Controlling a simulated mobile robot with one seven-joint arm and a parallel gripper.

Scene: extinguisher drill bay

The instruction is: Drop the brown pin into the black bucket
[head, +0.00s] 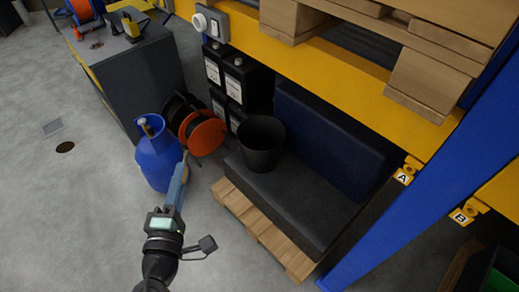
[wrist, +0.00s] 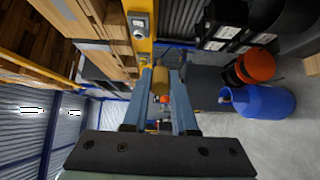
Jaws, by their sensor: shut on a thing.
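My gripper (head: 184,162) is at the lower left of centre in the head view, its blue fingers pointing up the picture. In the wrist view my gripper (wrist: 160,85) is shut on the brown pin (wrist: 160,80), a short tan-brown cylinder between the fingertips. In the head view only a small brownish bit of the pin (head: 186,155) shows at the finger ends. The black bucket (head: 262,146) stands upright on a dark grey slab to the right of my gripper, clearly apart from it. Its mouth faces up; its bottom inside is dark.
A blue canister (head: 157,160) stands close behind and left of my gripper. An orange cable reel (head: 203,134) lies between canister and bucket. The slab rests on a wooden pallet (head: 262,232). A yellow beam (head: 330,72) and blue post (head: 405,170) bound the right. Floor at left is mostly free.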

